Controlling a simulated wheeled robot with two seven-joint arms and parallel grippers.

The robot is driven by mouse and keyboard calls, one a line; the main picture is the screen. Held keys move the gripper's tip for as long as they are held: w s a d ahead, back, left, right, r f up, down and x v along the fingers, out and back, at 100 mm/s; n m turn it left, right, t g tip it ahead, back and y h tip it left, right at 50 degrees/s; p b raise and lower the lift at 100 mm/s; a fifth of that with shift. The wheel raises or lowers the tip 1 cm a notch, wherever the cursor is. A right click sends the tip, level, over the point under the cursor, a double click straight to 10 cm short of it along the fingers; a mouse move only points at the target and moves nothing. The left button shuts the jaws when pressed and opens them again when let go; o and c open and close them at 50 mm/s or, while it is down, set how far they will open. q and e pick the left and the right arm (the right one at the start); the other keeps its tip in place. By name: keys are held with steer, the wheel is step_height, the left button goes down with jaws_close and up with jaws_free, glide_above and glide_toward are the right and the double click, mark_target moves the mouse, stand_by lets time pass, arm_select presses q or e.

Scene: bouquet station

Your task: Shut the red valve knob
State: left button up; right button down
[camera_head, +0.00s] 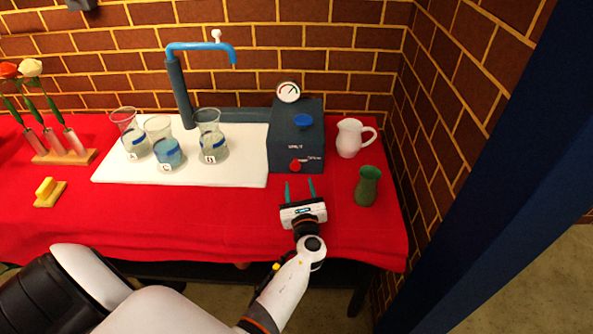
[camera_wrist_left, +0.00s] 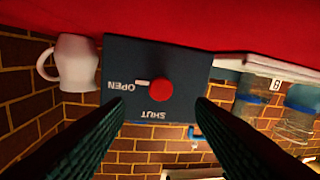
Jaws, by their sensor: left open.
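The red valve knob (camera_head: 295,165) is low on the front of a dark blue-grey box (camera_head: 283,135). In the left wrist view the red knob (camera_wrist_left: 161,90) shows nearly face-on, with a white pointer mark (camera_wrist_left: 142,82) beside it on the side of the OPEN label (camera_wrist_left: 121,86). The SHUT label (camera_wrist_left: 153,114) is a quarter turn away. My left gripper (camera_head: 299,188) is open and empty, in front of the box with its fingers toward the knob. In the wrist view its fingers (camera_wrist_left: 160,108) stand either side of the knob, apart from it. My right gripper is not in view.
A blue knob (camera_head: 303,121) and a gauge (camera_head: 288,92) are on the box. A white pitcher (camera_head: 349,138) and green vase (camera_head: 367,187) stand right. Glass beakers (camera_head: 163,150) stand on a white board (camera_head: 240,170) left, under a blue tap (camera_head: 200,46). Red cloth before the box is clear.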

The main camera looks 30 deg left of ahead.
mark_target(296, 168)
arm_select(q)
steer(key=x, duration=0.6)
steer(key=shift+w+a+f, duration=0.1)
steer(key=shift+w+a, duration=0.05)
steer(key=shift+w, duration=0.05)
steer(key=c, duration=1)
